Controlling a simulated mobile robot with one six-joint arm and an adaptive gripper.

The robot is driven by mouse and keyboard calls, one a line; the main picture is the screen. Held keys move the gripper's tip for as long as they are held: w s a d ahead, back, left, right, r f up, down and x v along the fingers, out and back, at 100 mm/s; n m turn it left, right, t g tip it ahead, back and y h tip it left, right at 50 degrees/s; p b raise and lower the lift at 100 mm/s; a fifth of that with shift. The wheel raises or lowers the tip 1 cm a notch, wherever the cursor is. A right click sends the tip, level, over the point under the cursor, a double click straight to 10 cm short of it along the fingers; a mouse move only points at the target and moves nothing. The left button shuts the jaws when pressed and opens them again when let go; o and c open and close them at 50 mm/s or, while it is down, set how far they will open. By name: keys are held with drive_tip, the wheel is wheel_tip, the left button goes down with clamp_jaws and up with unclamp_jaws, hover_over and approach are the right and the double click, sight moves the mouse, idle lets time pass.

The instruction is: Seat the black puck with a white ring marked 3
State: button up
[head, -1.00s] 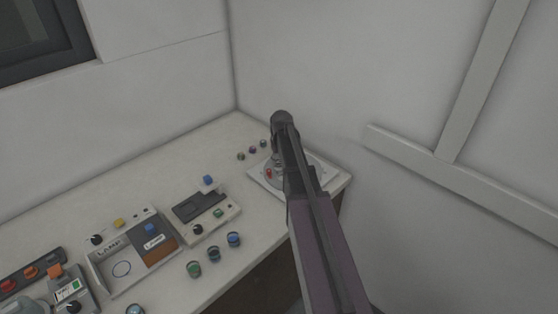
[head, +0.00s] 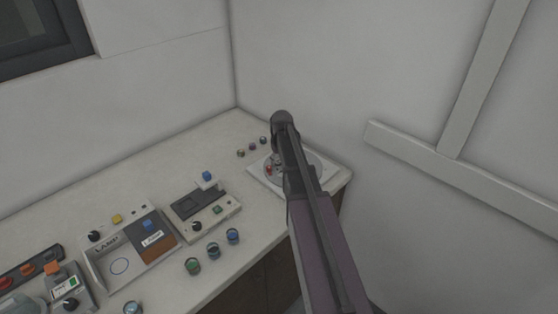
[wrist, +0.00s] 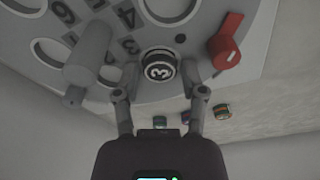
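The black puck with a white ring marked 3 (wrist: 159,69) shows in the wrist view, its face towards the camera. My gripper (wrist: 160,74) has one fingertip on each side of it and looks closed on it. Behind it is a grey round plate (wrist: 150,30) with printed numbers and several pale openings; a printed 3 is just beside the puck. I cannot tell whether the puck is in an opening or above it. In the head view my arm hides the puck and most of the press (head: 261,177) at the counter's far right corner.
A red lever (wrist: 228,42) and a grey cylinder (wrist: 88,54) stand close to the gripper. Several small pucks (head: 252,147) lie behind the press. More jars (head: 213,251) and a lamp box (head: 125,255) are on the counter to the left. Walls close in behind and right.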

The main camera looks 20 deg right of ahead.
drive_tip(key=shift+o, duration=0.6)
drive_tip(key=shift+r, duration=0.15)
wheel_tip(320, 180, up, 7)
drive_tip(key=p, duration=0.7)
drive_tip(key=w+d, duration=0.3)
drive_tip(key=w, duration=0.7)
drive_tip(key=w+d+p, duration=0.1)
drive_tip(key=w+d, duration=0.3)
drive_tip(key=w, duration=0.6)
drive_tip(key=shift+w+r+m, duration=0.2)
drive_tip(key=shift+r+m, duration=0.1)
drive_tip(key=shift+r, duration=0.15)
drive_tip(key=s+a, duration=0.9)
drive_tip(key=s, duration=0.5)
drive_tip(key=s+a+g, duration=0.1)
drive_tip(key=s+a, duration=0.8)
drive_tip(key=s, duration=0.4)
drive_tip(key=s+a, duration=0.9)
drive_tip(key=s, duration=0.5)
drive_tip(key=shift+s+a, duration=0.15)
drive_tip(key=shift+s, duration=0.2)
